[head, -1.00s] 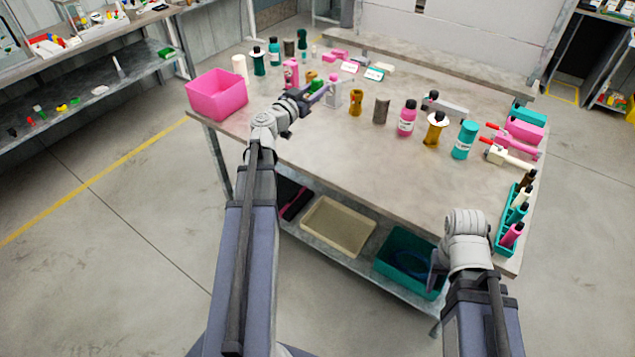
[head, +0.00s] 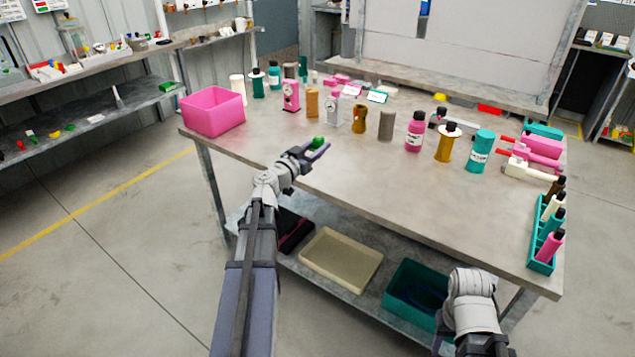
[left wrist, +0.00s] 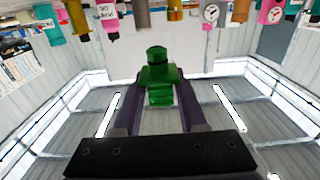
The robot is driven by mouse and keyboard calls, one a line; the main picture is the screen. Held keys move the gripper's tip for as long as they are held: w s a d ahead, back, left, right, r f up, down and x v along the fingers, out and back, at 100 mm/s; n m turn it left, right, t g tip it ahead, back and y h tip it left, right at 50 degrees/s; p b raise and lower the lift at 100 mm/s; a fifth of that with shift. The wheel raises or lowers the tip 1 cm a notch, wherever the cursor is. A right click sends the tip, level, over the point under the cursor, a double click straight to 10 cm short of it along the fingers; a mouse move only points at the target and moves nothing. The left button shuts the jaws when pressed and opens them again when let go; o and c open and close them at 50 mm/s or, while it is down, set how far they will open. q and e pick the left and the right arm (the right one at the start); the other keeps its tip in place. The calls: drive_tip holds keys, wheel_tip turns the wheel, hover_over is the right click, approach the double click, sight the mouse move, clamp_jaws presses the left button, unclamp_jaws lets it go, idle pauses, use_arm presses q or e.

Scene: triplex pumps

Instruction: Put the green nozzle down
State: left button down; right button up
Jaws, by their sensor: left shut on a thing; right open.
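The green nozzle (head: 318,142) is between the fingers of my left gripper (head: 316,150), over the near left part of the workbench (head: 335,185). In the left wrist view the green nozzle (left wrist: 160,75) stands out between the two dark fingers of my left gripper (left wrist: 155,100), which are shut on it. I cannot tell its height above the bench top. My right gripper (head: 438,345) is low at the bottom, in front of the bench, mostly hidden by its own arm and cut off by the picture edge.
A pink bin (head: 213,112) stands at the bench's left corner. Pump bodies and bottles, such as a pink bottle (head: 415,132), stand in a row behind my left gripper. A teal rack (head: 543,240) holds bottles at right. The front middle of the bench is clear.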

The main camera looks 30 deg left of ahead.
use_arm(q)
drive_tip(key=shift+f+b, duration=4.3)
drive_tip(key=shift+f, duration=0.35)
drive_tip(key=shift+f, duration=0.15)
drive_tip(key=shift+c, duration=2.3)
unclamp_jaws()
drive_tip(key=shift+r, duration=0.2)
drive_tip(key=s+a, duration=0.1)
drive_tip(key=s, duration=1.1)
drive_tip(key=shift+d+f, duration=0.1)
